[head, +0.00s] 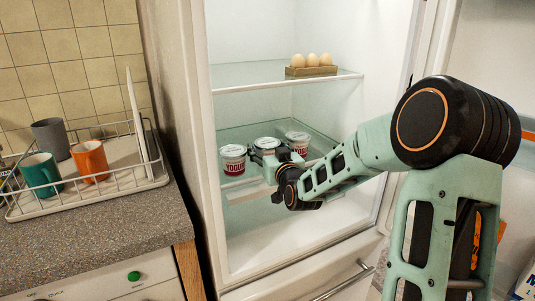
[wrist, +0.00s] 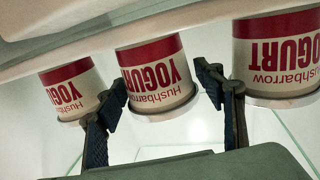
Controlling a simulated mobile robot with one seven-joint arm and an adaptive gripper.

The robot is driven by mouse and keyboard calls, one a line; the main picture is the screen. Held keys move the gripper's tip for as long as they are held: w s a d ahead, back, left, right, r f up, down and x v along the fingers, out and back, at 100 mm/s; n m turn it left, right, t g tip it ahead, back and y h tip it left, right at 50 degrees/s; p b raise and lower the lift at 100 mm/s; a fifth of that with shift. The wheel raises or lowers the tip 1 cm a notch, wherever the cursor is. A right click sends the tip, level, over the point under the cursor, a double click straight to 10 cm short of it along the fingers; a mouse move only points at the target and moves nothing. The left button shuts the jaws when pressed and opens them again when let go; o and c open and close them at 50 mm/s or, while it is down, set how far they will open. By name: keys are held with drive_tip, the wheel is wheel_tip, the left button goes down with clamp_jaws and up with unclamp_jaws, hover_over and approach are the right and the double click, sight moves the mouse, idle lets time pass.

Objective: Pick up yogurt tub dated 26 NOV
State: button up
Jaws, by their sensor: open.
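Three white yogurt tubs with red bands stand in a row on a glass fridge shelf. In the head view they are the left tub (head: 232,160), the middle tub (head: 267,143) and the right tub (head: 298,139). The wrist view shows them upside down: one at left (wrist: 72,92), the middle one (wrist: 155,75) and one at right (wrist: 280,52). No date is legible on any of them, so I cannot tell which reads 26 NOV. My gripper (wrist: 163,88) is open, its fingers on either side of the middle tub. In the head view my gripper (head: 275,160) partly hides that tub.
The shelf edge (head: 240,183) runs below the tubs. A higher shelf (head: 240,87) holds an egg tray (head: 312,71) with three eggs. The fridge's side wall is at left. A counter with a dish rack (head: 110,188) and mugs stands outside, left.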

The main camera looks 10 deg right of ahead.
sight(267, 142)
drive_tip(key=c, duration=1.1)
drive_tip(key=shift+r, duration=0.4)
wheel_tip(267, 142, up, 2)
drive_tip(key=shift+r+p, duration=0.25)
drive_tip(key=shift+p, duration=0.15)
drive_tip(key=s+r+p, duration=0.1)
drive_tip(key=s+r, duration=0.2)
drive_tip(key=s, duration=0.1)
drive_tip(key=s+r+p, duration=0.2)
drive_tip(key=s+r, duration=0.1)
drive_tip(key=s, duration=0.2)
drive_tip(key=s+r+p, duration=0.1)
drive_tip(key=s+r, duration=0.2)
drive_tip(key=s, duration=0.2)
drive_tip(key=shift+d+r, duration=0.35)
